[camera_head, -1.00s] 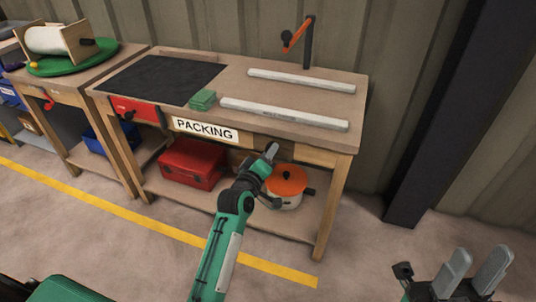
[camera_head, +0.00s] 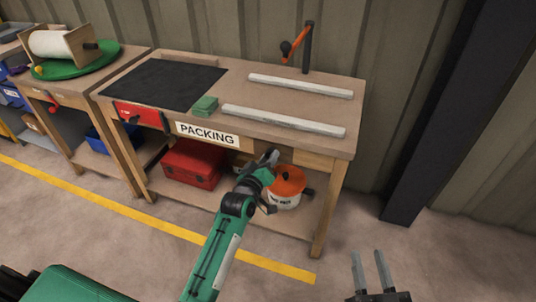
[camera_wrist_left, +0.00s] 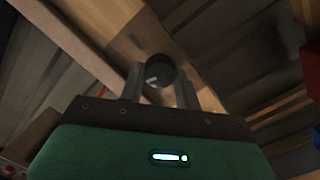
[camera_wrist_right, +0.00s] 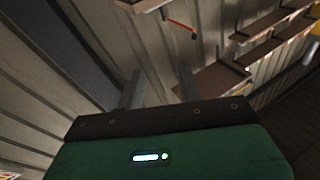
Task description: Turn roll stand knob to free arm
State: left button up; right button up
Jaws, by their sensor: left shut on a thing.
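My left gripper (camera_head: 268,157) is at the front of the packing bench, just under its top. In the left wrist view a round black knob (camera_wrist_left: 161,71) sits between its fingers (camera_wrist_left: 160,88), against a pale wooden part; the gripper is shut on it. In the head view the fingers and arm hide this knob. The stand with a white roll (camera_head: 50,43) is on the left bench, with a dark knob (camera_head: 91,46) on its side. My right gripper (camera_head: 371,272) is open and empty in front of the bench's right end; its spread fingers (camera_wrist_right: 160,90) show in its wrist view.
The packing bench (camera_head: 240,82) carries a black mat (camera_head: 165,80), green cloths (camera_head: 205,105), two pale bars (camera_head: 283,120) and a post (camera_head: 308,48) with an orange lever (camera_head: 297,42). Below are a red case (camera_head: 192,163) and an orange-lidded pot (camera_head: 288,181). A dark column (camera_head: 440,120) stands right.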

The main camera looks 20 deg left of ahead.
jog(key=s+a+f+g+p, duration=0.2)
jog(key=s+f+g, duration=0.25)
jog(key=f, duration=0.35)
jog(key=s+d+r+g+h+p, duration=0.1)
jog(key=s+d+g+h+p, duration=0.2)
jog(key=d+g, duration=0.25)
jog(key=s+d+g+h+p, duration=0.3)
jog(key=d+g+p, duration=0.1)
jog(key=d, duration=0.3)
pick_arm(q)
jog(key=shift+d+r+m+g+y+p, duration=0.15)
jog(key=shift+m+p, duration=0.3)
jog(key=shift+m, duration=1.8)
jog(key=shift+a+f+m+g+y+p, duration=0.1)
jog(key=shift+m+y+p, duration=0.25)
jog(key=shift+m, duration=1.95)
jog(key=shift+d+r+m+g+y+p, duration=0.15)
jog(key=shift+m+p, duration=0.4)
jog(key=shift+m, duration=1.7)
pick_arm(e)
notch_tip(320, 180, down, 7)
jog(key=w+g, duration=0.1)
jog(key=shift+w+f, duration=0.15)
jog(key=shift+w, duration=0.15)
pick_arm(q)
jog(key=shift+f, duration=0.15)
pick_arm(e)
jog(key=shift+f, duration=0.1)
pick_arm(q)
jog(key=o, duration=1)
